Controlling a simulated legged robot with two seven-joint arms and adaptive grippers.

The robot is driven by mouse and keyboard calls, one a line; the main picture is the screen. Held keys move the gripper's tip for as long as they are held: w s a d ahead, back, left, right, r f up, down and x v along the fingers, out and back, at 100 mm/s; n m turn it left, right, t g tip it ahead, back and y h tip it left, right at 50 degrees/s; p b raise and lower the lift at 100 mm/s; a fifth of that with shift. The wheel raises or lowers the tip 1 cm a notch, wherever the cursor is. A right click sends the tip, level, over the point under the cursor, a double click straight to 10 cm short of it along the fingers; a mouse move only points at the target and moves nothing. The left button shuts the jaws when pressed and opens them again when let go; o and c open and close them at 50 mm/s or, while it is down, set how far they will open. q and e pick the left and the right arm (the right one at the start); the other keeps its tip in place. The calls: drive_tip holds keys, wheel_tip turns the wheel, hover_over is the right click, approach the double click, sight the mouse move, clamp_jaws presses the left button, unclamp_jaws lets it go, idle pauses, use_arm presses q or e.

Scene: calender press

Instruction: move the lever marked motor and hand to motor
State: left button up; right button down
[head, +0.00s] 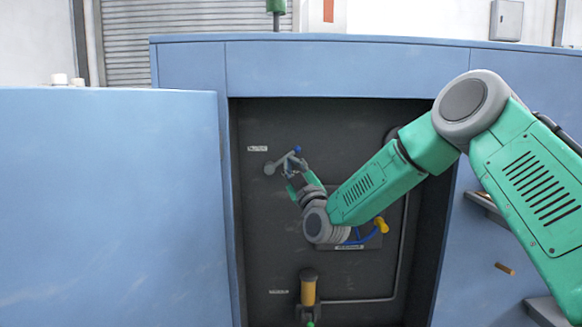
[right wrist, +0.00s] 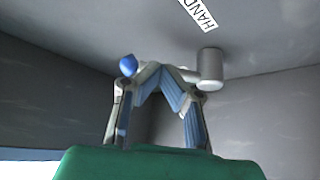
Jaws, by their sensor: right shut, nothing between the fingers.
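The lever is a short grey arm with a blue knob (head: 297,149) and a round grey pivot (head: 270,168), on the dark back panel of the recess. In the head view the arm slants up to the right from the pivot. In the right wrist view the pivot (right wrist: 210,68) is right of the blue knob (right wrist: 128,65). My right gripper (head: 297,170) is at the lever, its fingers closed together with nothing between them. Its fingertips (right wrist: 158,73) overlap the lever arm in view; I cannot tell whether they touch it. My left gripper is not in view.
A white label (head: 257,148) is left of the lever; one reading HAND (right wrist: 198,12) shows in the wrist view. A blue handle with a yellow knob (head: 381,225) and a yellow cylinder (head: 308,290) are lower. Blue housing (head: 110,200) flanks the recess.

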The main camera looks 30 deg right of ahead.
drive_tip(key=shift+a, duration=0.1)
drive_tip(key=shift+r+n+y+p, duration=0.25)
drive_tip(key=shift+n+y+p, duration=0.2)
drive_tip(key=shift+p, duration=0.2)
drive_tip(key=r+n+g+y+p, duration=0.1)
drive_tip(key=n+p, duration=0.1)
drive_tip(key=a+r+n+g+y+p, duration=0.1)
drive_tip(key=n+p, duration=0.2)
drive_tip(key=w+a+r+n+y+p, duration=0.1)
drive_tip(key=n+p, duration=0.1)
drive_tip(key=p, duration=0.1)
drive_tip(key=shift+w+n+g+y, duration=0.1)
drive_tip(key=shift+n+g+y, duration=0.15)
drive_tip(key=shift+n+g, duration=0.15)
drive_tip(key=n+p, duration=0.1)
drive_tip(key=n+g+p, duration=0.1)
drive_tip(key=shift+w+a+r+p, duration=0.15)
drive_tip(key=shift+w+a+p, duration=0.15)
drive_tip(key=shift+a, duration=0.1)
drive_tip(key=shift+w+a+n+g+p, duration=0.2)
drive_tip(key=shift+a+n+g+p, duration=0.2)
drive_tip(key=shift+n+g+p, duration=0.35)
